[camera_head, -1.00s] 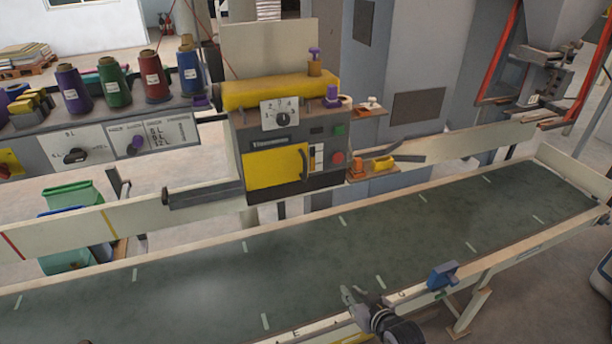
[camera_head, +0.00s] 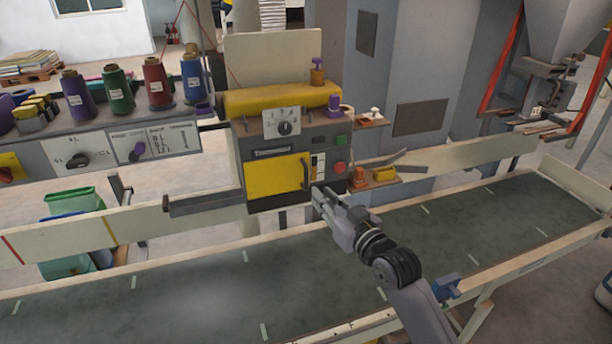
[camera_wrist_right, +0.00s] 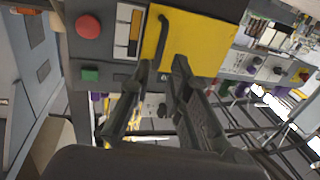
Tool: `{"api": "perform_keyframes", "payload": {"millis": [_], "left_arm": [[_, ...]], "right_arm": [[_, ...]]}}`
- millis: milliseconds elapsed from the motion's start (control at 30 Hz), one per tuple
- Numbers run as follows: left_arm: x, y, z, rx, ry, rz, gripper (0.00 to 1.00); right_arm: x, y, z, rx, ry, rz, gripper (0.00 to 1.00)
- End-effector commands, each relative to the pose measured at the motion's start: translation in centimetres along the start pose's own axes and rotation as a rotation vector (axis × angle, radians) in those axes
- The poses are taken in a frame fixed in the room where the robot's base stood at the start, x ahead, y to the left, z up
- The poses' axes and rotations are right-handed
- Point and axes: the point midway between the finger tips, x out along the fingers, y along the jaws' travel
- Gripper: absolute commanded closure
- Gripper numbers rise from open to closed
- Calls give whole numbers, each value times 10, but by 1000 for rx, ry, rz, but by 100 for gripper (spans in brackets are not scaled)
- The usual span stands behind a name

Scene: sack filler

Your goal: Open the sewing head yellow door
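The sewing head (camera_head: 290,135) is a grey box with a yellow top, standing behind the conveyor. Its yellow door (camera_head: 272,177) is closed flat on the front, with a dark vertical handle (camera_head: 305,173) at its right edge. My right gripper (camera_head: 319,197) is just below and right of the handle, apart from it as far as I can tell. In the right wrist view the yellow door (camera_wrist_right: 205,45) and its handle (camera_wrist_right: 162,42) lie ahead of the right gripper (camera_wrist_right: 155,80), whose two fingers are spread with nothing between them. My left gripper is not in view.
A red button (camera_head: 339,167) and a green button (camera_head: 341,140) sit right of the door. A small shelf (camera_head: 374,182) with orange parts juts out at right. The conveyor belt (camera_head: 190,290) is clear. Thread cones (camera_head: 118,90) stand at left.

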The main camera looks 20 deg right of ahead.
Motion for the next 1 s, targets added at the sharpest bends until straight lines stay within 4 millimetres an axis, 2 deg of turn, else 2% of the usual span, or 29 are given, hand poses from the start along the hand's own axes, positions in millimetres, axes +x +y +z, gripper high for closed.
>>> {"api": "perform_keyframes", "payload": {"millis": [33,200,400,600,867,1000], "left_arm": [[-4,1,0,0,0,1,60],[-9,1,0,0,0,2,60],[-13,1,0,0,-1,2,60],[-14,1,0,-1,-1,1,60],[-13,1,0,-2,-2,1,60],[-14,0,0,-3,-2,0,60]], "right_arm": [[12,0,-3,2,3,0,83],[48,0,-2,2,1,-1,83],[76,0,-1,1,1,-1,83],[87,0,0,0,1,0,83],[88,0,0,0,0,0,83],[88,0,0,0,0,0,91]]}}
